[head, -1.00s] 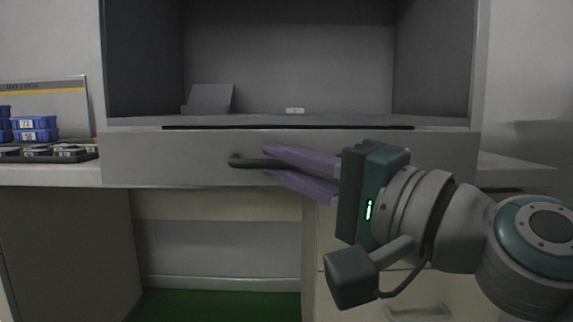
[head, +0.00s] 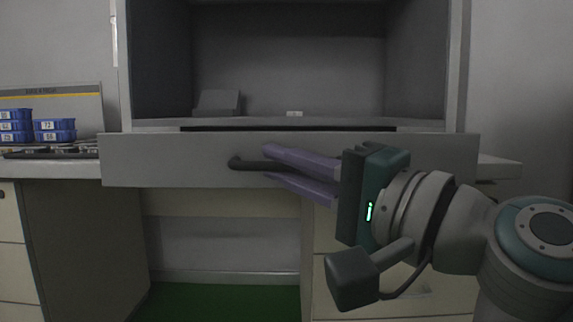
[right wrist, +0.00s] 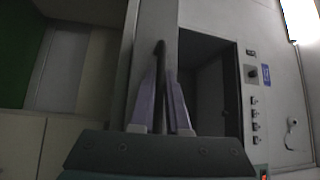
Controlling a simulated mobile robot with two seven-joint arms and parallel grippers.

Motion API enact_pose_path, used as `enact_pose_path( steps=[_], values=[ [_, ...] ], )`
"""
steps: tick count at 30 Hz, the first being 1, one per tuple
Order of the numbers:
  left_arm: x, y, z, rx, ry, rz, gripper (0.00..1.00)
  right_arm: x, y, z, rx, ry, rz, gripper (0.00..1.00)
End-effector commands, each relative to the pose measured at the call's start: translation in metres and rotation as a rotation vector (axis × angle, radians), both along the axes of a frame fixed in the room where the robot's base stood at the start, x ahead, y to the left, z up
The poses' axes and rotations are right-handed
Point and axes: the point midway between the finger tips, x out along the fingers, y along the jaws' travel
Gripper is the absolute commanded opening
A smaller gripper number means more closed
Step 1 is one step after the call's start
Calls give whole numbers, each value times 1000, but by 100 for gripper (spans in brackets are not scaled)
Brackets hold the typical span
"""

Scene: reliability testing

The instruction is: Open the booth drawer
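The booth drawer (head: 180,172) is a wide grey front below the booth's opening. It stands out from the booth, with a dark gap along its top edge. Its dark bar handle (head: 242,162) runs sideways across the front and also shows in the right wrist view (right wrist: 160,49). My right gripper (head: 268,163) has its purple fingers closed around the handle, one above and one below. The right wrist view (right wrist: 163,95) shows the bar between the fingers. The handle's right part is hidden by the fingers. My left gripper is not in view.
The grey booth (head: 290,70) holds a tilted grey panel (head: 217,102) and a small white item (head: 294,114). Blue numbered bins (head: 54,130) stand on the left counter. Control knobs and switches (right wrist: 252,100) line the booth's side. Open space lies under the drawer, above the green floor (head: 220,302).

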Motion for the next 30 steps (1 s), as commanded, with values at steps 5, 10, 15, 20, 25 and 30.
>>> enact_pose_path(
  steps=[5,10,15,20,25,30],
  values=[
    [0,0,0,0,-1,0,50,0,0,0,-1,-1,-1,26],
    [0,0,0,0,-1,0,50,0,0,0,-1,-1,0,26],
    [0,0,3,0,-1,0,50,-9,-10,-2,-2,1,-1,26],
    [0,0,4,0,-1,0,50,-32,-33,-8,-5,2,-1,26],
    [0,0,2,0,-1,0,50,-55,-56,-12,-5,1,0,26],
    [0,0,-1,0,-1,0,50,-67,-68,-14,-1,0,0,26]
  ],
)
